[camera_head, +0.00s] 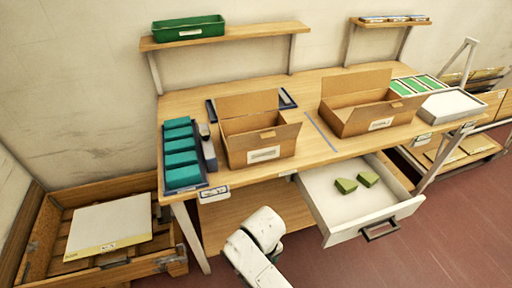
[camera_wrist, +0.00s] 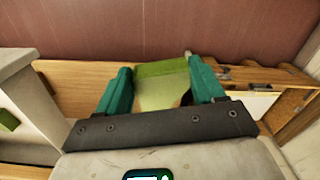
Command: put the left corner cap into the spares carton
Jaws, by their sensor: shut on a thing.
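My gripper (camera_wrist: 160,85) is shut on a green corner cap (camera_wrist: 162,70), held between its two teal fingers in the wrist view. In the head view the gripper and the held cap are out of sight; only part of my arm shows below the bench. Two more green corner caps, a left one (camera_head: 345,186) and a right one (camera_head: 367,179), lie in the open white drawer (camera_head: 325,207). Two open cardboard cartons stand on the bench, a left carton (camera_head: 245,143) and a right carton (camera_head: 345,122). Their labels are too small to read, so I cannot tell which is for spares.
The wooden bench (camera_head: 310,80) has a rack of teal blocks (camera_head: 182,157) at its left end and a white tray (camera_head: 452,104) at its right. A wooden crate (camera_head: 150,185) stands on the floor at left. The open drawer juts over the red floor (camera_head: 420,245).

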